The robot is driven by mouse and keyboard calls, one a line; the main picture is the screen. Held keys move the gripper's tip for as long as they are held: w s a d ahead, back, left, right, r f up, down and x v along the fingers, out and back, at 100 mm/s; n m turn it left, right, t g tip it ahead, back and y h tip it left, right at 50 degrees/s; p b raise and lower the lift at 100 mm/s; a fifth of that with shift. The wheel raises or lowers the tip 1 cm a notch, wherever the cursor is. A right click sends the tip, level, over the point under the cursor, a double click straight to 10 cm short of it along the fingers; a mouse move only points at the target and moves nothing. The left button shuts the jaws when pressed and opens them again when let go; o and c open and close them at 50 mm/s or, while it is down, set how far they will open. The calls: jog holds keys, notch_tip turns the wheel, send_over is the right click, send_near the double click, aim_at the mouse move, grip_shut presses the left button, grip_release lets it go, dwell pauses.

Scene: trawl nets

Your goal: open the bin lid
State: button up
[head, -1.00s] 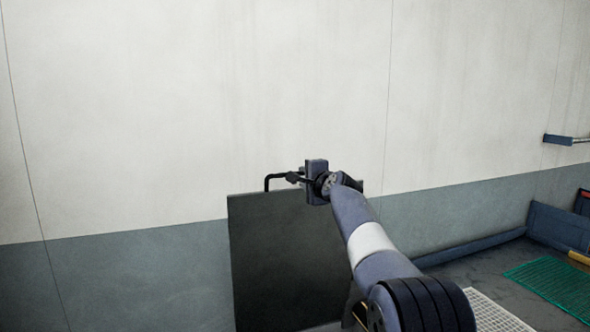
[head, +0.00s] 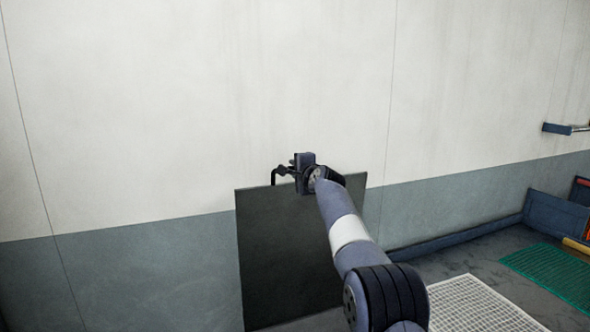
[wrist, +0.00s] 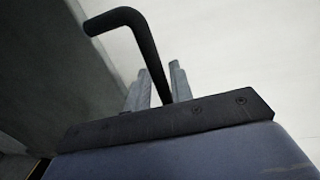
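The bin lid (head: 280,250) is a dark flat panel standing nearly upright in front of the wall. My gripper (head: 284,170) is at this handle, near the top middle of the lid. In the wrist view the handle (wrist: 141,40) bends and runs down across my grey fingers (wrist: 158,85), very close to them. The fingers look apart, but whether they clamp the bar is unclear. The bin body is mostly out of frame or hidden behind my arm.
The white and grey wall (head: 130,120) stands behind the lid. To the right on the floor are a white grating (head: 475,305) and a green mat (head: 555,275). A blue box-like panel (head: 556,213) and a wall-mounted bar (head: 557,129) are at the far right.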

grip_shut()
jog(key=shift+s+d+f+b, duration=0.1)
jog(key=shift+s+f+b, duration=0.15)
jog(key=shift+b, duration=0.5)
jog(key=s+d+f+t+b, duration=0.1)
jog(key=s+d+b, duration=0.3)
jog(key=s+b, duration=0.6)
jog(key=t+b, duration=0.1)
jog(key=b, duration=0.7)
jog(key=shift+f+y, duration=0.4)
jog(key=shift+d, duration=0.1)
